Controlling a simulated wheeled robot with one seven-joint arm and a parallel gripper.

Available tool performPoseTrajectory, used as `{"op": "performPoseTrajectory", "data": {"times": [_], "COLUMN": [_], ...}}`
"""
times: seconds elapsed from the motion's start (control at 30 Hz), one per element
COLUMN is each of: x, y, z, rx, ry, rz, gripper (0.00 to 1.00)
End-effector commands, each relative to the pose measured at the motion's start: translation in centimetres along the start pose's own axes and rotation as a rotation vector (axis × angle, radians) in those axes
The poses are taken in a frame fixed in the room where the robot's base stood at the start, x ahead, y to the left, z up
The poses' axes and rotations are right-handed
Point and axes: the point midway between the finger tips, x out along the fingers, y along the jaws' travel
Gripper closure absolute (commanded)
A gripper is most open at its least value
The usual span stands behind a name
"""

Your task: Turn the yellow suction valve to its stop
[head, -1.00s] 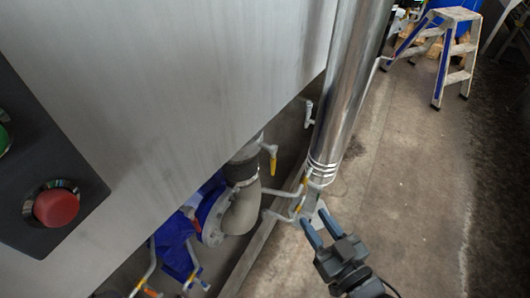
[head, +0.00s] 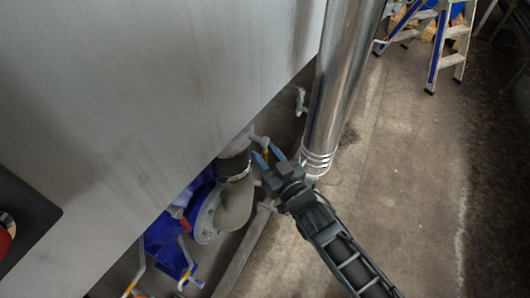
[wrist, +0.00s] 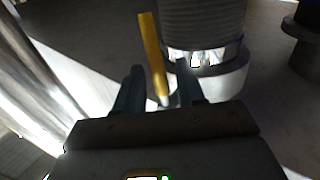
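The yellow suction valve handle (wrist: 152,50) is a slim bar with a pale lower end. In the wrist view it stands tilted, its lower part showing between my fingers with a gap on each side. In the head view the valve handle (head: 265,151) is small and partly hidden by my fingertips, just right of the grey pipe elbow. My gripper (wrist: 160,68) is open and empty. In the head view my gripper (head: 264,152) reaches in from the lower right to the valve. I cannot tell how deep the handle sits between the fingers.
A shiny vertical pipe (head: 338,90) stands close right of my gripper. The grey elbow (head: 237,205) and blue pump (head: 165,238) lie to the left. The large metal tank panel (head: 150,90) overhangs. Open floor (head: 405,170) lies right, with a stepladder (head: 442,45) at the back.

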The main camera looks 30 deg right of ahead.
Motion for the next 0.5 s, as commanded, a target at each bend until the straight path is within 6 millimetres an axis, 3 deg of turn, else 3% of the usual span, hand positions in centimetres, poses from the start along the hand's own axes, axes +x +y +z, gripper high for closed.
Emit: {"op": "performPoseTrajectory", "data": {"times": [0.37, 0.5], "x": [0.61, 0.6], "y": [0.03, 0.02], "z": [0.0, 0.0], "rx": [-0.001, -0.001], "ry": [0.0, 0.0], "rz": [0.001, 0.0], "gripper": [0.62, 0.76]}}
